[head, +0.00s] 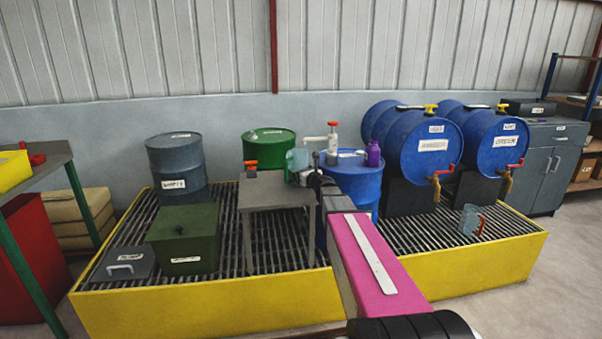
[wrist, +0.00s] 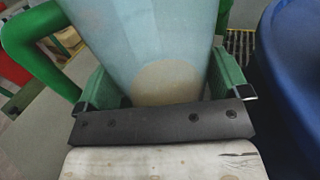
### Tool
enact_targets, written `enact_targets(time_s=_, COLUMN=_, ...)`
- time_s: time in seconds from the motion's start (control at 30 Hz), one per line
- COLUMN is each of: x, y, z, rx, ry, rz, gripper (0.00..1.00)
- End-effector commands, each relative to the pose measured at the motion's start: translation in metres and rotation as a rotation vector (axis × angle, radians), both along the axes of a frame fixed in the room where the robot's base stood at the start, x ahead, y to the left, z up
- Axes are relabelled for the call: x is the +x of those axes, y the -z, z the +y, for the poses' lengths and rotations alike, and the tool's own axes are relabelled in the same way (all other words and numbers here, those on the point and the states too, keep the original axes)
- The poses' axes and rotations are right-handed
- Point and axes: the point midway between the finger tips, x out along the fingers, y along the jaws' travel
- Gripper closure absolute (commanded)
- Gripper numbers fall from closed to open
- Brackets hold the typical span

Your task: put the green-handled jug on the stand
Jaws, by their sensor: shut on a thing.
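The green-handled jug is pale blue and see-through, and it fills the upper middle of the wrist view (wrist: 145,45). Its green handle (wrist: 30,35) is at the left there. My gripper (wrist: 165,88) is shut on the jug's body, with a green pad on each side. In the head view the jug (head: 297,159) appears at the back right of the grey stand (head: 278,192), partly hidden by my wrist. I cannot tell whether its base touches the stand top.
A small red-topped item (head: 251,168) is at the stand's back left. A red-handled jug (head: 470,219) stands on the grating. A green box (head: 183,240) is left.

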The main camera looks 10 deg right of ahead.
Motion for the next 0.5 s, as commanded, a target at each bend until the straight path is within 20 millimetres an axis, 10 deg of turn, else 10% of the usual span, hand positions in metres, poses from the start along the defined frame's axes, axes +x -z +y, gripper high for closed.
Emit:
enact_targets(time_s=0.03, x=0.0000, y=0.0015, z=0.0000, rx=0.001, ry=0.000, rz=0.000, gripper=0.39)
enact_targets(time_s=0.07, x=0.0000, y=0.0021, z=-0.0001, rx=0.000, ry=0.000, rz=0.000, gripper=0.03)
enact_targets(time_s=0.5, x=-0.0057, y=-0.0016, z=-0.0020, rx=0.001, ry=0.001, rz=0.000, gripper=0.00)
